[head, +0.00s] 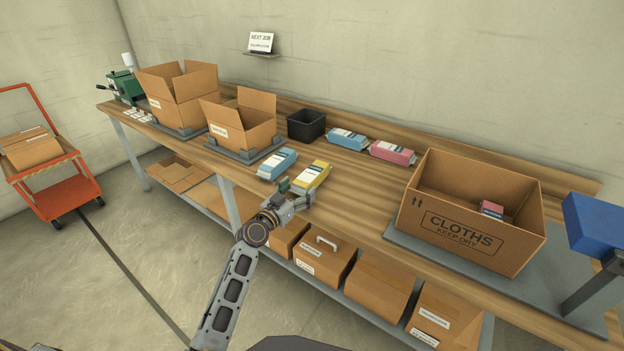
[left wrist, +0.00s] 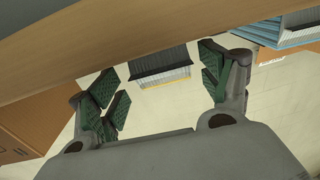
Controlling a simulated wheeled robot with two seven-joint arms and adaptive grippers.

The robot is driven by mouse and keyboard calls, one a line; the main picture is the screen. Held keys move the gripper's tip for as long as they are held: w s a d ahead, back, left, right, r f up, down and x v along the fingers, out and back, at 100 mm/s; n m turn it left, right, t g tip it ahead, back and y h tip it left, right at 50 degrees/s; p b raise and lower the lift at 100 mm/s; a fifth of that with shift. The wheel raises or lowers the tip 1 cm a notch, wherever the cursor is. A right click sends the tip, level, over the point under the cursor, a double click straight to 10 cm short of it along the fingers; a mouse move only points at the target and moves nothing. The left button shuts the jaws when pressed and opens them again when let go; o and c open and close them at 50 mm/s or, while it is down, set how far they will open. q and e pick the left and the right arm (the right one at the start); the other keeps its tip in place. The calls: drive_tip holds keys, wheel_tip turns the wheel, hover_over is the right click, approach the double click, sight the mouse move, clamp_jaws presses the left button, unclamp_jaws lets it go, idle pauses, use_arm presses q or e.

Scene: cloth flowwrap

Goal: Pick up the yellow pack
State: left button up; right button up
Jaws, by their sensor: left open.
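The yellow pack (head: 315,174) lies on the wooden bench near its front edge, with a white and dark label on top. My left gripper (head: 296,190) is open at the near end of this pack. In the left wrist view the open green-padded fingers (left wrist: 160,80) stand wide on either side of the pack's end (left wrist: 163,76), which shows a yellow edge. I see no finger touching it. My right gripper is not in view.
A blue pack (head: 278,163) lies close to the left of the yellow one. Another blue pack (head: 346,139) and a pink pack (head: 392,152) lie further back. A black bin (head: 306,125) and an open cloths carton (head: 470,237) stand on the bench.

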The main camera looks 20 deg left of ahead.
sight(306, 181)
use_arm(q)
drive_tip(key=shift+w, duration=0.2)
idle(0.3)
drive_tip(key=shift+x, duration=2.5)
drive_tip(key=shift+a, duration=0.15)
drive_tip(key=shift+c, duration=0.2)
drive_tip(key=c, duration=1)
